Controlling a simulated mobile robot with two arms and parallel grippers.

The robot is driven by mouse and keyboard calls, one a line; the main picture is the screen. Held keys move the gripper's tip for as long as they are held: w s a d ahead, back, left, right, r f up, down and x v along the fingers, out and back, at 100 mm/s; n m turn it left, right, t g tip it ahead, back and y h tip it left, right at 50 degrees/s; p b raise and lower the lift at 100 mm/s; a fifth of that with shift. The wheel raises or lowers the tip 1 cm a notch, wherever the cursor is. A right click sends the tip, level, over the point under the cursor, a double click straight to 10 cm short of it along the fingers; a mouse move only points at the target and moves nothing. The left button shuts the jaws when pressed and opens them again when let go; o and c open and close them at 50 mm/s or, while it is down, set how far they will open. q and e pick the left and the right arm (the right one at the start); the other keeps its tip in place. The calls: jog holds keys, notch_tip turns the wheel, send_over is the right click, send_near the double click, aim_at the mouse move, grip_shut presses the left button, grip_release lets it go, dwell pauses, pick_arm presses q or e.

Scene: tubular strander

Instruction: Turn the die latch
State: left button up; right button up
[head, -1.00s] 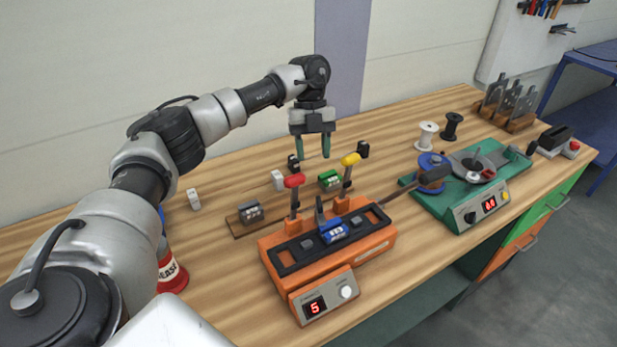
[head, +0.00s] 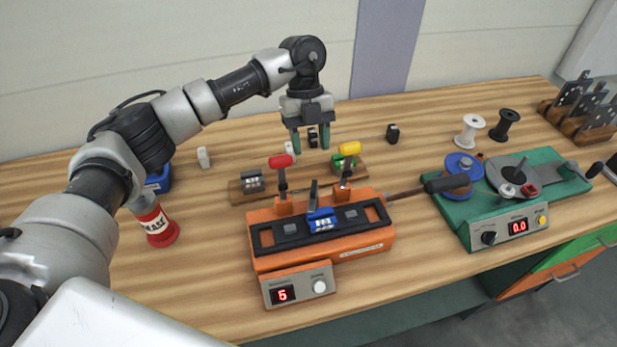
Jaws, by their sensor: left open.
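The orange machine (head: 330,255) stands at the front middle of the bench, its small display reading 5. A red-handled lever (head: 281,162) and a yellow-handled lever (head: 348,150) stand upright at its back edge. A blue block (head: 321,220) sits in its black top frame, with a dark upright piece beside it. I cannot tell which part is the die latch. My left gripper (head: 310,146) points down with open fingers, behind and above the two levers, apart from both. A small black block (head: 312,134) shows between its fingers, seemingly behind them. My right gripper is out of view.
A wooden rail with a grey block (head: 252,182) lies behind the machine. A red container (head: 156,226) stands left. A green machine (head: 521,203) with reels is at right, a black-handled rod (head: 446,184) between. White (head: 469,131) and black (head: 504,126) spools stand behind it.

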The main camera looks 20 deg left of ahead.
aim_at(315, 186)
pick_arm(q)
jog(key=p+x, duration=0.2)
jog(key=x, duration=0.6)
jog(key=shift+s+d+f, duration=0.1)
jog(key=shift+d+f, duration=0.05)
jog(key=shift+f, duration=0.05)
jog(key=shift+s+f, duration=0.15)
jog(key=shift+f, duration=0.25)
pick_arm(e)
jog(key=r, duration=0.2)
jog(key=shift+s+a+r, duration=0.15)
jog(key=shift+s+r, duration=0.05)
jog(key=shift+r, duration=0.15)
pick_arm(q)
jog(key=shift+d, duration=0.1)
grip_shut()
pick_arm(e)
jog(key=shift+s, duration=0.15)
